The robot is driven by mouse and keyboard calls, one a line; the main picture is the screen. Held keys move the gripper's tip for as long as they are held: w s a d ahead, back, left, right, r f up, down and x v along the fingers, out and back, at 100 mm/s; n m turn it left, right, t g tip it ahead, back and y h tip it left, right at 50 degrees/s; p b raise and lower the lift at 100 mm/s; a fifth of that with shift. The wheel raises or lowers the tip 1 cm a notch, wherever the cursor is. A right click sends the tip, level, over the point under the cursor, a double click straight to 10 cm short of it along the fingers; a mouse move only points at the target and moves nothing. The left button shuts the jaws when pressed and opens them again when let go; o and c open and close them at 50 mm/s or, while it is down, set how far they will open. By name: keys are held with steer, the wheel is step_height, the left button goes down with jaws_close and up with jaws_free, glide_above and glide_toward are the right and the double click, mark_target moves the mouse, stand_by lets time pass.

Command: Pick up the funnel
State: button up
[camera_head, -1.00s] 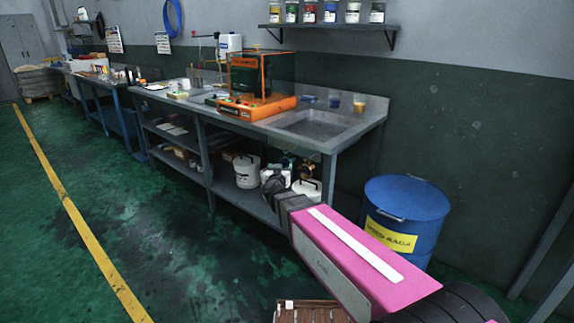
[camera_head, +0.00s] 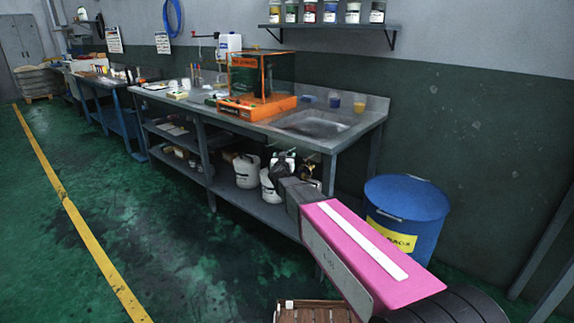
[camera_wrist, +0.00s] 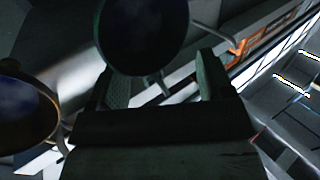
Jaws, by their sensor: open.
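My gripper (camera_wrist: 163,68) is open in the wrist view, with its two fingers apart and nothing clearly clamped between them. A dark round, wide-mouthed thing (camera_wrist: 142,35) fills the top middle, partly in front of or between the fingers. A second round thing (camera_wrist: 25,115) with an amber rim and dark bluish inside is at the left edge. I cannot tell for sure which is the funnel. In the head view, my gripper (camera_head: 284,162) is small, at the bench's front side below the sink, and no funnel can be made out with certainty.
The metal bench (camera_head: 330,143) holds an orange-framed machine (camera_head: 258,105), a sink (camera_head: 312,124) and a yellow cup (camera_head: 359,103). White canisters (camera_head: 247,170) stand on its lower shelf. A blue drum (camera_head: 408,215) stands right of my arm. The green floor at left is clear.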

jaws_close()
steer(key=shift+r, duration=0.1)
stand_by(0.4)
